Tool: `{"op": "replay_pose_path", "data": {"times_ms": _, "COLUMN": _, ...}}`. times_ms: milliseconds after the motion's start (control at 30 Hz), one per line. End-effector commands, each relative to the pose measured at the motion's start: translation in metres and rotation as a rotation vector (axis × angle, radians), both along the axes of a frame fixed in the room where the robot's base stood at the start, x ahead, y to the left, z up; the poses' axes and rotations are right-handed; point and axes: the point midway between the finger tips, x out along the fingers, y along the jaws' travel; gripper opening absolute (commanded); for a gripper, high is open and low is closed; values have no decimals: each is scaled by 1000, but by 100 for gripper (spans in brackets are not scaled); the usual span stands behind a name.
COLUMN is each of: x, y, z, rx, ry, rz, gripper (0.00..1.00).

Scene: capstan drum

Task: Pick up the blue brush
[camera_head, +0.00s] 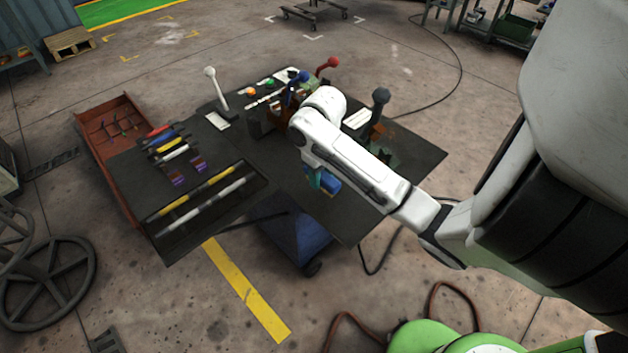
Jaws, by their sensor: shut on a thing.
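My white arm (355,165) reaches in from the right over the dark worktop (240,160). Its far end bends near the levers, and my gripper is hidden behind the arm, so its jaws and anything between them do not show. A small blue thing with a teal part (327,181) shows just below the arm's lower edge. It is partly covered by the arm, and I cannot tell if it is the blue brush or if it is held. A slim blue piece (163,140) lies in the row of coloured tools at the left.
Levers with white (210,72), red (333,62) and black (380,96) knobs stand up along the back and right. Yellow (197,193) and light grey (203,205) rods lie at the front left. A red drawer (105,135) juts out at left.

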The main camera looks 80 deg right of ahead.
Motion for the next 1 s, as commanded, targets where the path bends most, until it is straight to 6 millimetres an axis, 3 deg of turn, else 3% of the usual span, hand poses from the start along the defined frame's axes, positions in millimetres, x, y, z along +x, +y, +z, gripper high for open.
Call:
{"op": "replay_pose_path", "data": {"times_ms": 100, "x": -18, "y": 10, "z": 28, "rx": -2, "ry": -5, "rz": -4, "gripper": 8}}
{"op": "replay_pose_path", "data": {"times_ms": 700, "x": -84, "y": 50, "z": 57, "rx": -5, "ry": 2, "rz": -1, "gripper": 8}}
{"op": "replay_pose_path", "data": {"times_ms": 1000, "x": -92, "y": 56, "z": 61, "rx": -1, "ry": 1, "rz": -1, "gripper": 8}}
